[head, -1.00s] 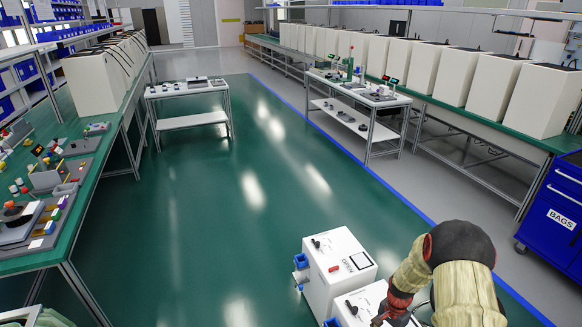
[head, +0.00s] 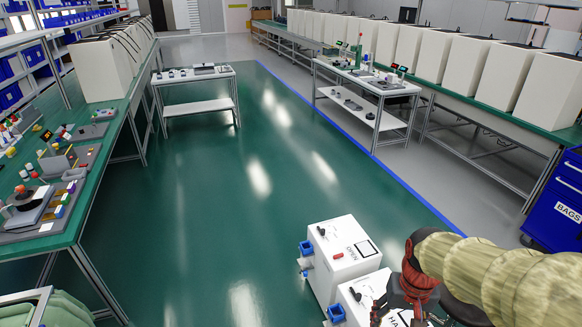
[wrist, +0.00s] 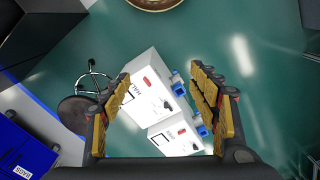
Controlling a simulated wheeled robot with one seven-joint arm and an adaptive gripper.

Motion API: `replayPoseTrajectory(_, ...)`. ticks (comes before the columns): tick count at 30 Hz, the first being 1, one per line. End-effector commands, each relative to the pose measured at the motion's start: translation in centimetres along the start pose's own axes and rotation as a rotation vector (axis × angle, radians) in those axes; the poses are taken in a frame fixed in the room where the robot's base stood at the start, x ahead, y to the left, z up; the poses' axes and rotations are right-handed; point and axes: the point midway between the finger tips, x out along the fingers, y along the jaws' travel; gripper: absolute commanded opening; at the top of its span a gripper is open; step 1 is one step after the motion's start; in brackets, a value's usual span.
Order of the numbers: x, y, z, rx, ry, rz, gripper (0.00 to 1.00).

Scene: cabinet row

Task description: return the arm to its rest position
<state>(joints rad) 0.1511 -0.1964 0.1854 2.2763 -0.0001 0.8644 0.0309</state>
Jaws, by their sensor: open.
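My gripper (wrist: 159,72) is open in the wrist view, with its yellow-padded fingers apart and nothing held between them. Beyond and below the fingers stand two white boxes; the one with a panel marked OPEN (head: 345,252) also shows in the wrist view (wrist: 152,95). In the head view my arm, in a tan sleeve, reaches in from the right edge, and its dark red wrist end is over the second white box (head: 362,292).
A green bench (head: 75,215) with parts runs along the left. Two small white tables (head: 195,76) (head: 365,80) stand farther back. A blue BAGS cabinet (head: 560,205) is at the right; a round stool (wrist: 78,112) shows near the boxes. The green floor between is clear.

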Motion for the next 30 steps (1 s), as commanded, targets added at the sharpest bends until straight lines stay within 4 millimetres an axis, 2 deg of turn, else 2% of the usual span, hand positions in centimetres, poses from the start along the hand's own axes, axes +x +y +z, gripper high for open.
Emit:
replayPoseTrajectory(1,-1.5,-0.4,1.0,-0.025,0.036,-0.001,0.61)
replayPoseTrajectory(3,-3.3,-0.8,2.3,-0.052,0.080,-0.003,0.61)
replayPoseTrajectory(9,-7.7,-2.0,5.6,-0.106,0.228,-0.013,0.61)
replayPoseTrajectory(13,-10.4,-2.6,7.0,-0.134,0.337,-0.024,0.61)
replayPoseTrajectory(18,-13.6,-3.3,7.7,-0.160,0.448,-0.038,0.61)
replayPoseTrajectory(22,-14.4,-3.6,8.0,-0.173,0.479,-0.044,0.61)
replayPoseTrajectory(30,-14.4,-3.8,8.0,-0.178,0.479,-0.046,0.61)
